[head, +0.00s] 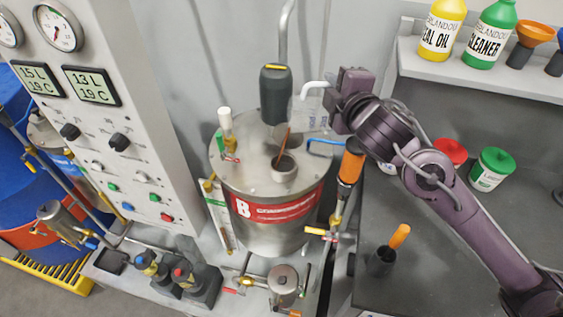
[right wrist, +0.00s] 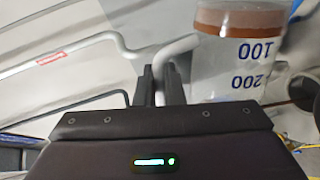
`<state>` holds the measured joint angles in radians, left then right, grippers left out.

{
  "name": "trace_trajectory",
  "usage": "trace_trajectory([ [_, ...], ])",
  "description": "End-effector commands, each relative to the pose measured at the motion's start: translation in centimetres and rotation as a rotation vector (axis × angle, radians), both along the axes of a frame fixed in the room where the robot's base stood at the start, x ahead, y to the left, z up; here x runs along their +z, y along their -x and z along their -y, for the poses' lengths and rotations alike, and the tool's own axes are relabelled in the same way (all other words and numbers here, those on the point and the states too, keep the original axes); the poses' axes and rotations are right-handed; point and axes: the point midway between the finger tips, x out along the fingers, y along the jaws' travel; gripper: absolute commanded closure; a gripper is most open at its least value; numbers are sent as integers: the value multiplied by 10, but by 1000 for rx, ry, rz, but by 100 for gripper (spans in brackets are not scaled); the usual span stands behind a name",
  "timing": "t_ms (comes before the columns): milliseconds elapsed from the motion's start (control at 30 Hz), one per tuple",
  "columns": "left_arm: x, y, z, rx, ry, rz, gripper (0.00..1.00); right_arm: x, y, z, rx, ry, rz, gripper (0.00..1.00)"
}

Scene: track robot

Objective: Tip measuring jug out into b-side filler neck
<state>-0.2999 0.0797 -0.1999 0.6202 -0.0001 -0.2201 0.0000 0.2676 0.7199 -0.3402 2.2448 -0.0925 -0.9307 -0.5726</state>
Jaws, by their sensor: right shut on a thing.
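The measuring jug (head: 313,108) is clear and pale in the head view, with a white handle. My right gripper (head: 338,98) is shut on the handle and holds the jug up, right of the filler neck. The b-side filler neck (head: 285,170) is a round opening on top of the steel tank (head: 262,205) marked B. A thin, slanted brown streak (head: 283,147) stands over the neck; I cannot tell whether it is liquid. My left gripper is out of view.
A dark motor-like cylinder (head: 275,95) rises behind the neck. A white-capped fitting (head: 225,120) stands on the lid's left. The gauge cabinet (head: 110,110) is at left. An orange-handled tool (head: 350,167) is close right of the tank. Bottles stand on the shelf (head: 480,72).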

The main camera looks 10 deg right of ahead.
Motion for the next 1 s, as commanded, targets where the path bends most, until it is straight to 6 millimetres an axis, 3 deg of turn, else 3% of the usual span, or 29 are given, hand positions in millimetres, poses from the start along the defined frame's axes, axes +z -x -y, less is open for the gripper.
trace_trajectory([
  [1000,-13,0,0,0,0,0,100,-1,1,-7,0,64,7,100],
])
